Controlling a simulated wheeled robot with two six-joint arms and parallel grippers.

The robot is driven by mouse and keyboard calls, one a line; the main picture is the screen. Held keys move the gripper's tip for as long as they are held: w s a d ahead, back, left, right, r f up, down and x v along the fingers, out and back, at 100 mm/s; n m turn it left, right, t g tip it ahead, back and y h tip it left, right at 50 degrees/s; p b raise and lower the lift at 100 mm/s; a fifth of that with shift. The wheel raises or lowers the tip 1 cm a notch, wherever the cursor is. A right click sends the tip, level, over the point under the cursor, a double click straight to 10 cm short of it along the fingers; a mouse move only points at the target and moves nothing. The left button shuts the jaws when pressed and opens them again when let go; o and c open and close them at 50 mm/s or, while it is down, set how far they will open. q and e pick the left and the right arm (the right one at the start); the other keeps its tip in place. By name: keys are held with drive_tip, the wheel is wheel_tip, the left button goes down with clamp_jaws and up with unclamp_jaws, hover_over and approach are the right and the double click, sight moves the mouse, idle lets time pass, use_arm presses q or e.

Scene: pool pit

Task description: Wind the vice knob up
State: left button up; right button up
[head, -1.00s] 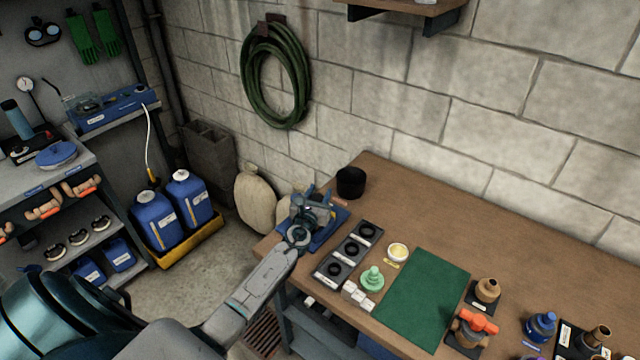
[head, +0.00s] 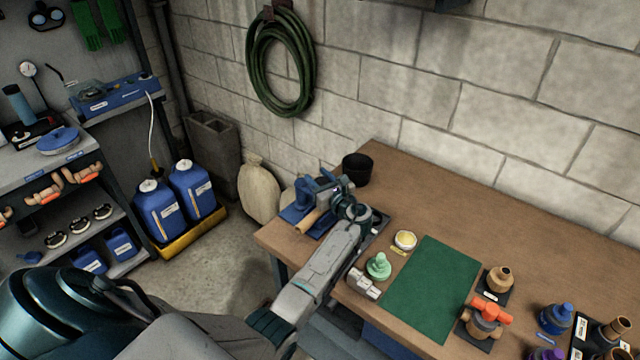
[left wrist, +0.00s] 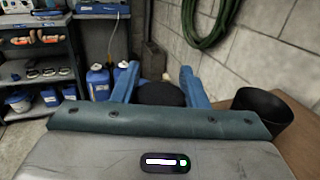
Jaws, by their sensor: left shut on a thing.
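The blue vice (head: 299,202) sits at the bench's left corner, with a tan bar (head: 309,221) beside its base. My left gripper (head: 328,186) reaches over the bench from the front, at the right side of the vice. In the left wrist view its two blue fingers (left wrist: 158,88) stand on either side of a dark round knob (left wrist: 160,95), and the gripper is shut on it. In the head view the knob is hidden by the gripper and wrist. My right gripper is not in view.
A black cup (head: 357,169) stands close behind the gripper, and also shows in the left wrist view (left wrist: 247,119). My forearm covers part of the dark trays.

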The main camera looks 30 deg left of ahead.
use_arm(q)
drive_tip(key=shift+s+f+n+g+y+b, duration=0.15)
drive_tip(key=shift+f+n+g+y+b, duration=0.2)
drive_tip(key=shift+g, duration=0.35)
drive_tip(key=shift+s+f+n+g+y+b, duration=0.15)
drive_tip(key=shift+n+g+b, duration=0.2)
drive_tip(key=shift+n+g, duration=0.3)
drive_tip(key=o, duration=0.8)
drive_tip(key=shift+o, duration=0.8)
drive_tip(key=shift+w+r, duration=0.15)
drive_tip(key=shift+w, duration=0.05)
drive_tip(key=b+v, duration=0.4)
drive_tip(key=v, duration=0.6)
drive_tip(key=shift+d, duration=0.35)
